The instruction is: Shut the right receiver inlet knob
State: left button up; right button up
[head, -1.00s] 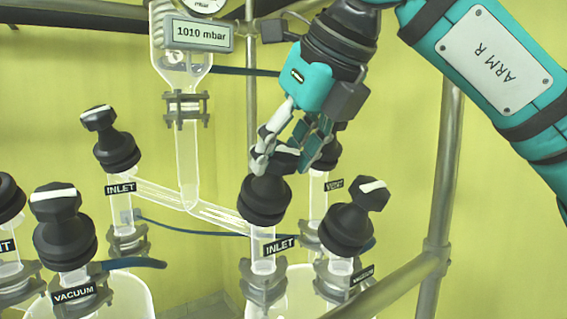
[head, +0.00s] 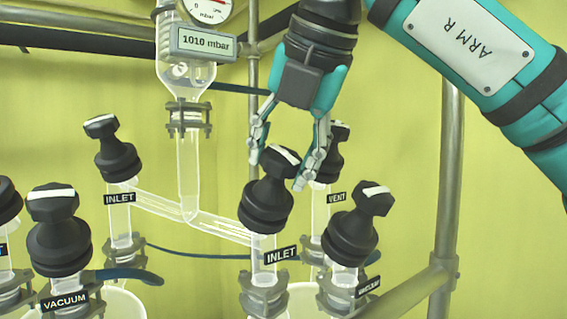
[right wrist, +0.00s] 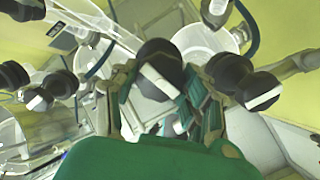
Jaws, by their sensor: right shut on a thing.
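The right receiver inlet knob (head: 266,205) is black with a white stripe on its grip. It sits on the glass tube with the right INLET label (head: 281,254). My right gripper (head: 277,172) reaches down from above, with one finger on each side of the knob's grip, and is shut on it. In the right wrist view the knob's dark grip and white stripe (right wrist: 160,80) lie between the fingers. My left gripper is not in view.
The left INLET knob (head: 112,150), the VACUUM knob (head: 60,232), the VENT knob (head: 335,155) and the right vacuum knob (head: 356,222) stand around it. A steel post (head: 449,180) is at the right. A 1010 mbar display (head: 204,40) hangs above.

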jog(key=m+b, duration=0.1)
jog(key=m, duration=0.3)
jog(key=shift+m, duration=0.3)
jog(key=m, duration=0.2)
jog(key=m+b, duration=0.1)
jog(key=m, duration=0.2)
jog(key=shift+a+g+h, duration=0.1)
jog(key=shift+g+h, duration=0.2)
jog(key=shift+h, duration=0.1)
jog(key=m, duration=0.5)
jog(key=shift+w+r+m+g+b, duration=0.1)
jog(key=shift+w+m+g+b, duration=0.05)
jog(key=shift+m+g+b, duration=0.25)
jog(key=m, duration=0.4)
jog(key=shift+m+g, duration=0.3)
jog(key=o, duration=1.2)
jog(key=shift+r, duration=0.1)
